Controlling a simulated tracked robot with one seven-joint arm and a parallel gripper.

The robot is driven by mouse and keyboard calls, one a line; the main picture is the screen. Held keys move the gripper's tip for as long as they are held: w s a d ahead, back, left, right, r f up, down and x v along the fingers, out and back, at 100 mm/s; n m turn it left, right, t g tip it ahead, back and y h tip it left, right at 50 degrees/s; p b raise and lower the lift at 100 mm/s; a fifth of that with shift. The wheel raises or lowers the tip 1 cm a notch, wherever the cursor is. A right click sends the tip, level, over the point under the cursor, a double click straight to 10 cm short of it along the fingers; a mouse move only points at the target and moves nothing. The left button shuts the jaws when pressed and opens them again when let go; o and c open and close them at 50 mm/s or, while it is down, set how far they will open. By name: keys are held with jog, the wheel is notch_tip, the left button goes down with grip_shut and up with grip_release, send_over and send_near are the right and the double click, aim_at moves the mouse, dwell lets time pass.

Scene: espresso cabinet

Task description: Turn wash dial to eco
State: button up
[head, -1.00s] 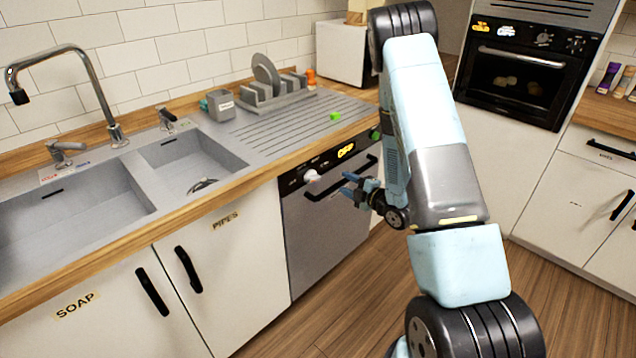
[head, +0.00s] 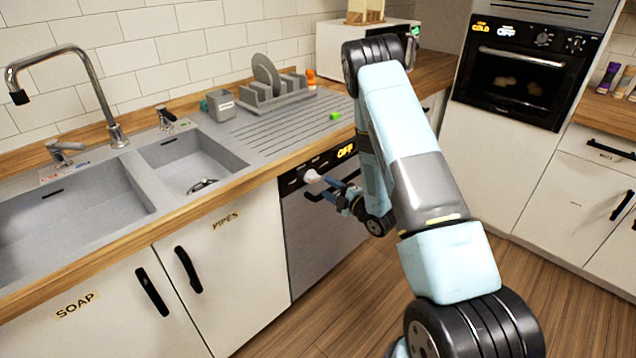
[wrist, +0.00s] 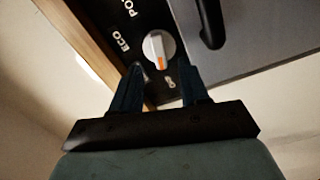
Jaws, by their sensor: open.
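The wash dial (wrist: 159,49) is a round white knob with an orange mark, on the dishwasher's black control panel. In the wrist view the mark points down toward a short label between my fingers, partly unreadable. The ECO label (wrist: 122,42) is left of the dial, and another label starting "PO" is above it. In the head view the dial (head: 312,176) shows at the panel's left. My gripper (wrist: 163,80) is open, its two fingers just short of the dial on either side of its lower end. It also shows in the head view (head: 316,187); contact cannot be told.
The black dishwasher handle (wrist: 211,22) is beside the dial. The wooden counter edge (head: 262,172) runs just above the panel. A white cupboard door (head: 226,265) stands left of the dishwasher. A green block (head: 335,116) lies on the drainer. Open floor lies in front.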

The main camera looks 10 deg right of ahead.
aim_at(316, 180)
jog(key=shift+x, duration=2.95)
jog(key=shift+c, duration=0.3)
jog(key=shift+s, duration=0.1)
grip_shut()
